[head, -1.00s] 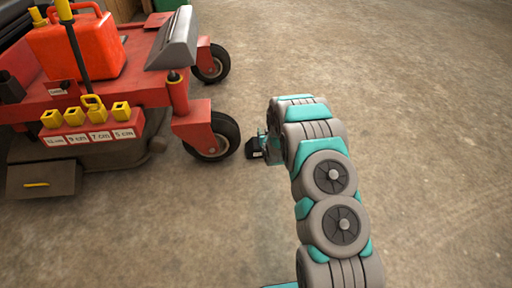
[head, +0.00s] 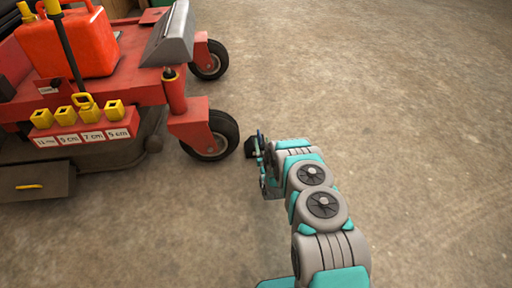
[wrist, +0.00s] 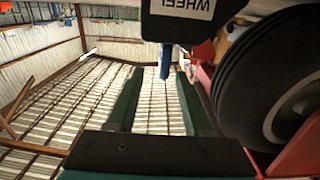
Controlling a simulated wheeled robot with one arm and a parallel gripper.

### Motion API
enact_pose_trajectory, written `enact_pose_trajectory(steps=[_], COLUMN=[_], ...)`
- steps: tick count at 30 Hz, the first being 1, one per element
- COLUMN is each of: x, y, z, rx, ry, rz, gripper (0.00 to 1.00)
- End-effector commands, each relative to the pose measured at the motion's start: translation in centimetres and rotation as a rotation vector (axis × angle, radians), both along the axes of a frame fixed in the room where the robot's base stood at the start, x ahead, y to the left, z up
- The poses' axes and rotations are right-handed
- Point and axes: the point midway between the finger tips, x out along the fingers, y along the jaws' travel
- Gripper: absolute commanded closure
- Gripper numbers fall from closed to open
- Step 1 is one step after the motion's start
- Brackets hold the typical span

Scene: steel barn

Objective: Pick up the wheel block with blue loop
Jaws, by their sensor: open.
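The wheel block (head: 251,148) is a small black block on the floor, just right of the mower's front wheel in the head view. In the wrist view the wheel block (wrist: 190,22) is at the top, with a white label reading "WHEEL" upside down. Its blue loop (wrist: 165,62) points down toward the space between my fingertips; the loop (head: 259,138) is a thin blue strip in the head view. My gripper (wrist: 158,80) is open and empty, its two dark green fingers apart. In the head view my gripper (head: 265,165) is beside the block, partly hidden by my wrist.
A black caster wheel (head: 210,138) of the red mower (head: 176,100) stands close to the block; the wheel (wrist: 275,80) fills the right of the wrist view. Yellow blocks (head: 66,116) and a red can (head: 66,42) sit on the mower. The concrete floor at right is clear.

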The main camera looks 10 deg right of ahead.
Motion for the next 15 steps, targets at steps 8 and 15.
enact_pose_trajectory(steps=[8,15], x=[1.9,4.8], y=[0.3,0.5], z=[0.3,0.6], rx=[0.0,0.0], ry=[-0.001,0.0], rz=[0.0,0.0], gripper=[0.49,0.49])
